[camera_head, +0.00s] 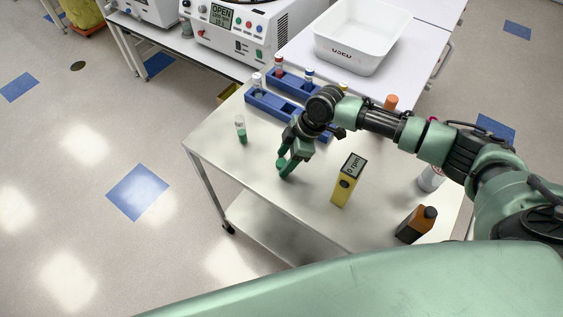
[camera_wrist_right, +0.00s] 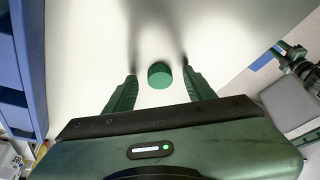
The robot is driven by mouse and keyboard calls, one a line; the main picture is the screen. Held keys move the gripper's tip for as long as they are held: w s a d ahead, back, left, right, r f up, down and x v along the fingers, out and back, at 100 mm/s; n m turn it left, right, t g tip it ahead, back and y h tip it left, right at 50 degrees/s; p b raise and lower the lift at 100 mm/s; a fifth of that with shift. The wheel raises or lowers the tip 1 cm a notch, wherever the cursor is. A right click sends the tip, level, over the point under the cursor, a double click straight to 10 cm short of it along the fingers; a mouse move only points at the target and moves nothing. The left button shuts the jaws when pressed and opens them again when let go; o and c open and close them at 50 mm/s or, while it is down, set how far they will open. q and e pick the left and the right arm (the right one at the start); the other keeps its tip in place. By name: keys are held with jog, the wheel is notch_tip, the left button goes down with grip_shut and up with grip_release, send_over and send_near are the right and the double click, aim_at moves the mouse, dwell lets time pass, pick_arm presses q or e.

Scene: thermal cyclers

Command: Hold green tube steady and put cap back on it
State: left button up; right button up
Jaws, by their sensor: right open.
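The green tube (camera_head: 241,130), clear above and green below, stands on the table near its left edge, apart from the grippers. The round green cap (camera_wrist_right: 160,75) sits on the table between the fingers of my right gripper (camera_wrist_right: 159,72), with a gap on each side. My right gripper (camera_head: 285,167) is open, pointing down; the cap (camera_head: 281,163) shows small by its fingertips in the head view. My left gripper is out of the head view; a green and black part at the right of the right wrist view seems to be my left arm, its jaws unclear.
Blue racks (camera_head: 270,103) with capped tubes stand behind my right gripper. A white bin (camera_head: 362,38) sits on the bench behind. The table's left front is clear.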

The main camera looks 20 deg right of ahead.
aim_at(285, 162)
grip_shut()
jog(key=shift+r, duration=0.1)
